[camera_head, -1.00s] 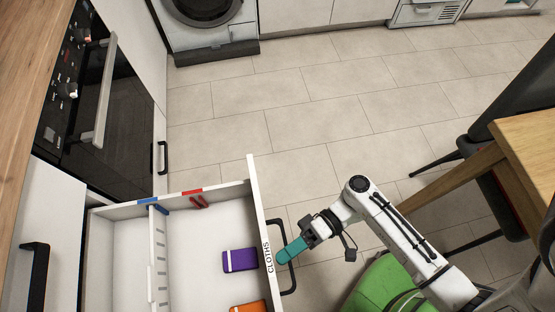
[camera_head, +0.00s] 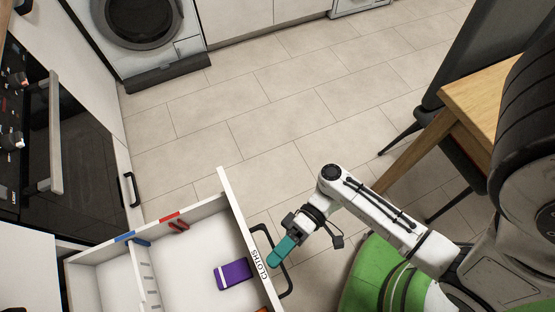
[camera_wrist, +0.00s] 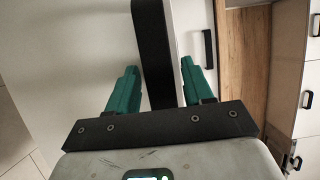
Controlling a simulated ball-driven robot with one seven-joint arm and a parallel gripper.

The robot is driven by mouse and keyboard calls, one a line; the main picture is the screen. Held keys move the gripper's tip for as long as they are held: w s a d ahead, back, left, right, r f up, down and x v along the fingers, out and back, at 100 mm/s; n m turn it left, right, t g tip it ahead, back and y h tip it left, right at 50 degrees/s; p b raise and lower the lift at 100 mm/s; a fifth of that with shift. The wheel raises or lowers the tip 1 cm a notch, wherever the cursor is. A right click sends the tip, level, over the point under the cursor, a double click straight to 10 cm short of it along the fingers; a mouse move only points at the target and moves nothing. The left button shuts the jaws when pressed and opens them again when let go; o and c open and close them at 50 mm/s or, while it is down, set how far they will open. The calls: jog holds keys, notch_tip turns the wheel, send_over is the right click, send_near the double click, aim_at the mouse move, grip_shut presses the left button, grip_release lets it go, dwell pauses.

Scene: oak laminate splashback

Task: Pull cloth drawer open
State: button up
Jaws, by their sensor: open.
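The drawer marked CLOTHS (camera_head: 232,205) is pulled out, its inside in view from above in the head view. Its black bar handle (camera_head: 288,282) is on the outer face of the front panel. My gripper (camera_head: 277,256), with teal fingers, is at this handle. In the wrist view, my gripper (camera_wrist: 160,65) is open, with the dark handle bar (camera_wrist: 153,45) passing between its two spread fingers. I cannot tell whether either finger touches the bar. A purple folded cloth (camera_head: 233,273) with a white band lies in the drawer.
An orange item (camera_head: 262,309) is cut off by the lower edge. A white divider (camera_head: 138,270) splits the drawer. An oven (camera_head: 60,150) stands left, a washing machine (camera_head: 140,30) at the back. A wooden table (camera_head: 490,95) is right. The tiled floor (camera_head: 260,130) between is clear.

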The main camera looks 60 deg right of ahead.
jog(key=v, duration=1)
jog(key=shift+d, duration=0.35)
jog(key=shift+a, duration=0.1)
jog(key=w+d+r+n+g+h+p, duration=0.1)
jog(key=w+d+r+g+h+p, duration=0.1)
jog(key=h, duration=0.6)
jog(key=w+d+r+n+g+h+p, duration=0.1)
jog(key=w+d+r+h+p, duration=0.3)
jog(key=r+h, duration=0.5)
jog(key=shift+d+n+g+h+p, duration=0.3)
jog(key=shift+n+g+p, duration=0.15)
jog(key=shift+p, duration=0.8)
jog(key=shift+w+a+r, duration=0.1)
jog(key=shift+a, duration=0.05)
jog(key=shift+c, duration=0.8)
